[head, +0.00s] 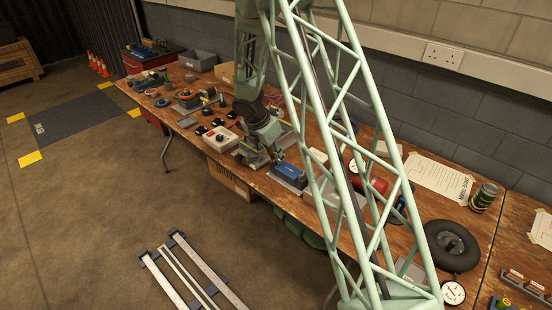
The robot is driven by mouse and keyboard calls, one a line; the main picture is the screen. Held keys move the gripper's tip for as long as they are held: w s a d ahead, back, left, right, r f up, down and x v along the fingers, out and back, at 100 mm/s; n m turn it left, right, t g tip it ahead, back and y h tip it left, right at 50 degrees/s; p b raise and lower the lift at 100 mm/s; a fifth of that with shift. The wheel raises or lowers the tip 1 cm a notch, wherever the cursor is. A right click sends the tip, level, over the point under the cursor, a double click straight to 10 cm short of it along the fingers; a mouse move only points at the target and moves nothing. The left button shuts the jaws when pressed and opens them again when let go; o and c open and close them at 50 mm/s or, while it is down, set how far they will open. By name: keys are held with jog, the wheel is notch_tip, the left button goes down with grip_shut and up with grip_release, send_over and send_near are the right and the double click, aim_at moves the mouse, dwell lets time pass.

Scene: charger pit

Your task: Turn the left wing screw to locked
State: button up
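My gripper (274,152) is small in the head view, at the end of my green lattice arm. It points down just above the bench, at the left end of a blue block (290,171) on a grey base. I cannot tell whether its fingers are open or shut, or whether they touch anything. The left wing screw cannot be made out; it is too small or hidden by the gripper and arm. Its position cannot be read.
The long wooden bench (290,207) is crowded. A white box with a red button (220,139) and several black knobs are left of my gripper. A brick wall runs behind.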

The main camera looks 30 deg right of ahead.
jog(key=shift+f, duration=0.1)
jog(key=shift+c, duration=0.9)
grip_shut()
jog(key=shift+m+p, duration=0.3)
jog(key=shift+p, duration=0.05)
jog(key=shift+w+m+g+p, duration=0.15)
jog(key=shift+m+g+p, duration=0.35)
jog(key=shift+m+p, duration=0.6)
jog(key=m+g+p, duration=0.1)
jog(key=m, duration=0.1)
jog(key=m+g+p, duration=0.1)
jog(key=m, duration=0.2)
jog(key=shift+w+d+m+p, duration=0.1)
jog(key=shift+w+m+p, duration=0.05)
jog(key=shift+m+p, duration=0.15)
jog(key=m+g, duration=0.1)
jog(key=m, duration=0.1)
jog(key=m+y+p, duration=0.1)
jog(key=m, duration=0.2)
jog(key=shift+w+d+g, duration=0.1)
jog(key=shift+g, duration=0.3)
jog(key=m+y, duration=0.1)
jog(key=m, duration=0.1)
jog(key=m+g, duration=0.1)
jog(key=m, duration=0.1)
jog(key=shift+m+y, duration=0.3)
jog(key=shift+y, duration=0.1)
jog(key=shift+c, duration=1.4)
grip_release()
